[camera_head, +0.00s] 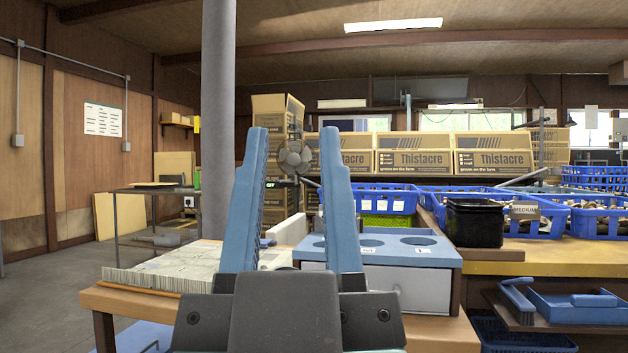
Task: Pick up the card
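My gripper (295,140) points away from the camera, with two blue fingers spread apart and nothing between them. It is above the near wooden table. A small card reading MEDIUM (525,212) stands upright at the front of a blue crate at the right, beside a black bin. Small white labels (380,205) are on the blue crate behind the table, and more lie on the blue-topped box. I cannot tell which of these the task means by the card. My gripper is apart from all of them.
A blue-topped white box (412,290) and a stack of printed sheets (165,270) sit on the near table (140,302). A black bin (475,222) and blue crates stand on the right bench. A grey post (217,120) rises at the left. The left floor is mostly clear.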

